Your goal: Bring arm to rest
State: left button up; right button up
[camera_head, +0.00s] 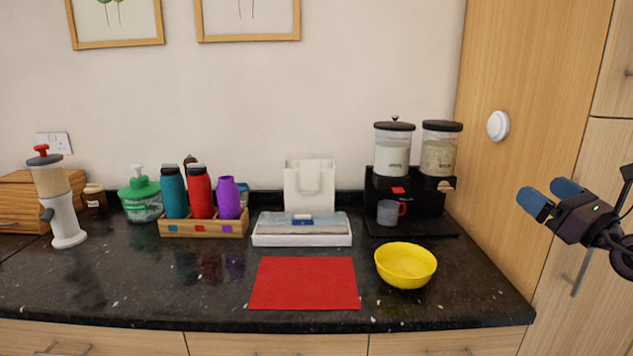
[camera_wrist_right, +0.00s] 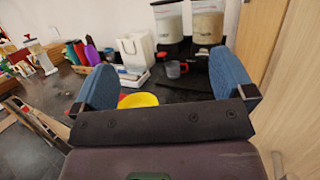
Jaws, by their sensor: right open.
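My right gripper (camera_head: 551,200) hangs in the air at the right of the head view, in front of the wooden cabinet and clear of the counter. Its two blue finger pads are apart with nothing between them. In the right wrist view the open fingers (camera_wrist_right: 168,88) frame the counter. A yellow bowl (camera_head: 405,265) stands on the counter to the right of a red mat (camera_head: 305,283); it looks empty. Part of the bowl shows in the right wrist view (camera_wrist_right: 138,100), the rest hidden behind the gripper. My left gripper is in neither view.
A black two-jar dispenser (camera_head: 412,207) stands at the back right with a grey mug (camera_head: 388,212) in it. A wooden rack (camera_head: 203,228) holds several bottles. A white tray (camera_head: 301,240) lies behind the mat. A tall wooden cabinet (camera_head: 530,130) closes the right side.

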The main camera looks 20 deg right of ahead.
jog(key=s+a+f+m+g+h, duration=0.2)
jog(key=s+f+m+g+h, duration=0.1)
jog(key=f+m, duration=1.05)
jog(key=s+a+f+m+g+h, duration=0.2)
jog(key=a+f+m+h, duration=0.1)
jog(key=f+m, duration=1.1)
jog(key=s+a+f+m+g+y, duration=0.2)
jog(key=s+a+f+m, duration=0.2)
jog(key=a+f, duration=0.6)
jog(key=s+a+f+m+g+y, duration=0.2)
jog(key=s+a+f, duration=0.6)
jog(key=a, duration=0.6)
notch_tip(320, 180, down, 2)
jog(key=m+g+b, duration=0.1)
jog(key=m, duration=0.1)
jog(key=shift+f+m, duration=0.15)
jog(key=shift+m, duration=0.2)
jog(key=shift+s+a, duration=0.1)
